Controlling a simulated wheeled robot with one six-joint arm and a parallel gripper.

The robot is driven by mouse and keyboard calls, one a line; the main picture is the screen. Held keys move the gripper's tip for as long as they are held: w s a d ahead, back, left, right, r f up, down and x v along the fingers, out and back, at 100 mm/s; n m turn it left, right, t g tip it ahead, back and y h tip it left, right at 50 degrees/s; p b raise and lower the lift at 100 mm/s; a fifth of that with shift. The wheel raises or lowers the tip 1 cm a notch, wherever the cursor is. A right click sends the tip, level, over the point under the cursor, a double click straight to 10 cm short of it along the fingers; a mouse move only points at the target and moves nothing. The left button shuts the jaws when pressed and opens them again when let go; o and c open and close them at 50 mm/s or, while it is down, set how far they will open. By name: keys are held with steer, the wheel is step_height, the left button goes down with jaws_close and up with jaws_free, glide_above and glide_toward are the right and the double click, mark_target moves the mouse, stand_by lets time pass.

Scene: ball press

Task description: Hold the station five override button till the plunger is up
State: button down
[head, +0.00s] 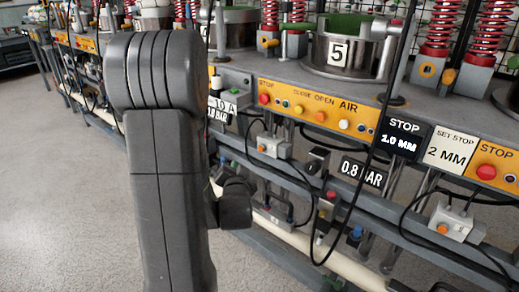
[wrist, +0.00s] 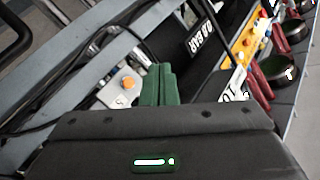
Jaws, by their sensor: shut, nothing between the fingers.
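In the head view the station five pot (head: 322,66), a metal cylinder marked 5 with green at its top, stands on the bench. Its plunger cannot be made out clearly. Below the bench hang a grey box with an orange button (head: 262,147) and another like it (head: 443,228) further right. The wrist view shows one such grey box with an orange button (wrist: 129,82); its label is too small to read for certain. My gripper (wrist: 158,72) has its green fingers shut together, empty, just right of that button in the picture. Contact cannot be told. The fingers are hidden in the head view.
An orange panel (head: 372,125) with several buttons runs along the bench front. Black cables (head: 318,215) and a 0.8 BAR sign (head: 362,172) hang beneath it, near rails and pipes. Red springs (head: 440,25) stand behind. The floor (head: 60,200) at left is clear.

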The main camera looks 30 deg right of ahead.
mark_target(261, 148)
steer(key=w+d+p, duration=0.1)
steer(key=w+d, duration=0.2)
steer(key=d, duration=0.5)
steer(key=shift+w+d, duration=0.1)
steer(key=shift+w, duration=0.05)
stand_by(2.0)
steer(key=shift+w+d, duration=0.1)
steer(key=shift+d, duration=0.15)
steer(key=shift+w+d, duration=0.2)
steer(key=shift+d, duration=0.25)
stand_by(0.6)
steer(key=shift+a, duration=0.15)
steer(key=shift+s+a+b, duration=0.35)
steer(key=shift+a+b, duration=0.15)
steer(key=shift+a, duration=0.15)
